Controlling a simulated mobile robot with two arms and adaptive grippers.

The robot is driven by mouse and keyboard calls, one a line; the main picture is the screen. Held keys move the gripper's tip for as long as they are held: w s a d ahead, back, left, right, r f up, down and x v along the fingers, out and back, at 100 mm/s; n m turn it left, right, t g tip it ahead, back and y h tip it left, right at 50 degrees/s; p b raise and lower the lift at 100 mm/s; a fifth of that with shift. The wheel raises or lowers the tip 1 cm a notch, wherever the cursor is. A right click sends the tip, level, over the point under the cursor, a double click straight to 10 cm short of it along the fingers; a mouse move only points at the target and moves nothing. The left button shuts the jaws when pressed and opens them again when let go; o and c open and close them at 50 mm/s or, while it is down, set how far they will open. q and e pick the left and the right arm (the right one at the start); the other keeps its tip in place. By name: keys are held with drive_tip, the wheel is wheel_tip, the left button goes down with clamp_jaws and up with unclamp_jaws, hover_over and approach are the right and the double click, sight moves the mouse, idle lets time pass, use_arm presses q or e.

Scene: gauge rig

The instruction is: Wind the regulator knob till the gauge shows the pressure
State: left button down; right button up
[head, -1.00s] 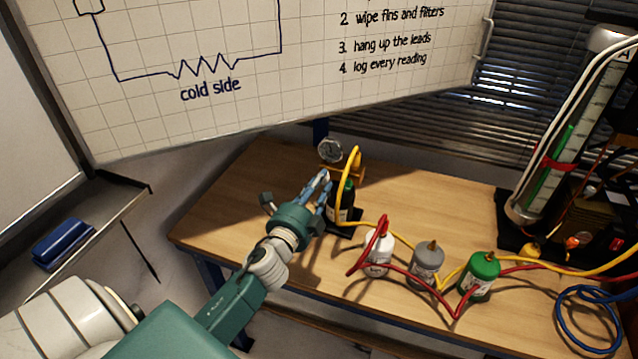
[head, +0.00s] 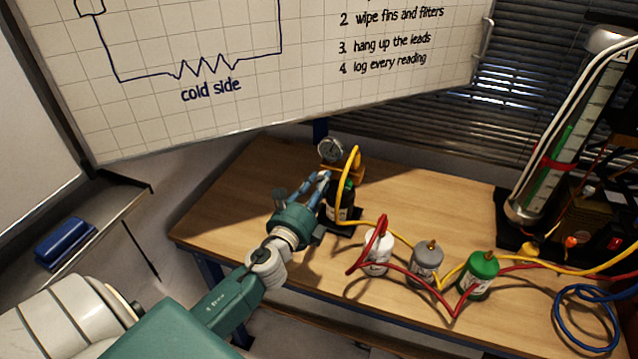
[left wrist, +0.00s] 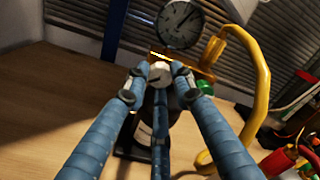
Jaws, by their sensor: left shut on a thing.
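The round gauge (head: 330,150) stands at the back of the bench on the rig with the dark bottle (head: 341,203). In the left wrist view the gauge (left wrist: 179,23) has a pale dial with a dark needle pointing to the upper right; its figures are too small to read. The pale regulator knob (left wrist: 160,73) sits below the gauge on a brass-coloured body. My left gripper (head: 322,178) is shut on the knob, with its blue fingers (left wrist: 158,78) around it. The fingers partly hide the knob and bottle. My right gripper is not in view.
A yellow hose (head: 347,178) loops close to the right of my left gripper. White (head: 377,255), grey (head: 426,264) and green (head: 481,272) bottles with a red hose stand to the right. The bench (head: 235,210) is clear on the left.

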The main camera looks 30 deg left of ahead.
use_arm(q)
drive_tip(key=shift+d, duration=0.1)
drive_tip(key=c, duration=1.5)
unclamp_jaws()
drive_tip(key=shift+o, duration=0.2)
drive_tip(key=s+d, duration=0.2)
drive_tip(key=s, duration=0.9)
drive_tip(key=shift+s+d, duration=0.15)
drive_tip(key=shift+s, duration=0.25)
